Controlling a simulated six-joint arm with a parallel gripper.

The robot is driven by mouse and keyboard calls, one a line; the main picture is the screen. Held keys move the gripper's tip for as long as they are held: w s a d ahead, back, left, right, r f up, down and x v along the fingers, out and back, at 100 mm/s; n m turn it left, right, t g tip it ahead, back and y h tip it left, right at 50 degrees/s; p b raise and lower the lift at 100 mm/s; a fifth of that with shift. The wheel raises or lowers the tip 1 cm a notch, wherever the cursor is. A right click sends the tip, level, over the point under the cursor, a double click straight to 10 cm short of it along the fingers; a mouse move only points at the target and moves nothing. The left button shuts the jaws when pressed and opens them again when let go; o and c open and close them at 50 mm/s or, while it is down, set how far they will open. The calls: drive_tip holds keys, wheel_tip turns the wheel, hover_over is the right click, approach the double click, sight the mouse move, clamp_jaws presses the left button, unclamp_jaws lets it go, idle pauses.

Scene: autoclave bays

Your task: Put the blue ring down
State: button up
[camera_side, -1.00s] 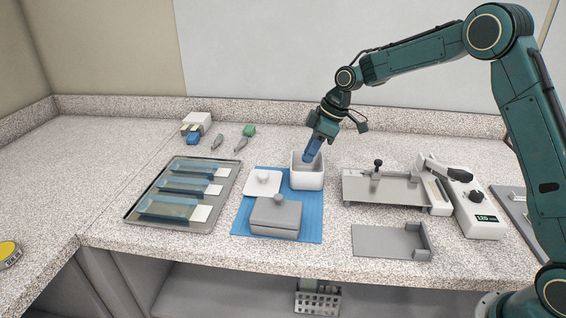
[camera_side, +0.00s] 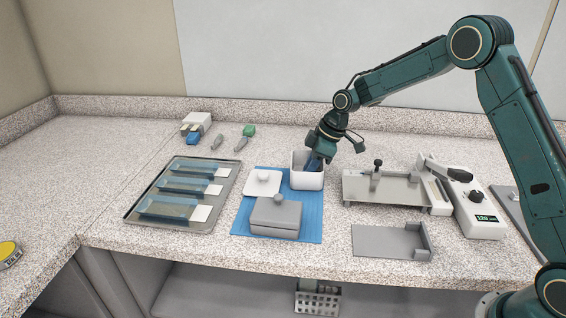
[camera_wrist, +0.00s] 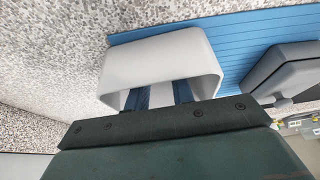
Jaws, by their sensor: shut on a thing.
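My gripper (camera_side: 314,163) points down into the white open box (camera_side: 307,180) on the blue mat. In the wrist view its two blue fingers (camera_wrist: 161,96) reach inside the white box (camera_wrist: 165,58), with a gap between them. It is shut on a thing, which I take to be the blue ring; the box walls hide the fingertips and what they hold. I cannot make out the ring in any view, nor tell whether it touches the box floor.
The blue mat (camera_side: 244,222) also bears a white lid (camera_side: 261,186) and a grey lidded box (camera_side: 276,217). A metal tray (camera_side: 222,205) lies left. A grey staging device (camera_side: 385,188) and a unit with a display (camera_side: 474,205) stand right. The counter behind the box is clear.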

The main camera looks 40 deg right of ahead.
drive_tip(key=shift+f, duration=0.15)
drive_tip(key=o, duration=1)
drive_tip(key=shift+c, duration=0.2)
drive_tip(key=v, duration=1.2)
drive_tip(key=shift+s+r, duration=0.1)
drive_tip(key=shift+r, duration=0.15)
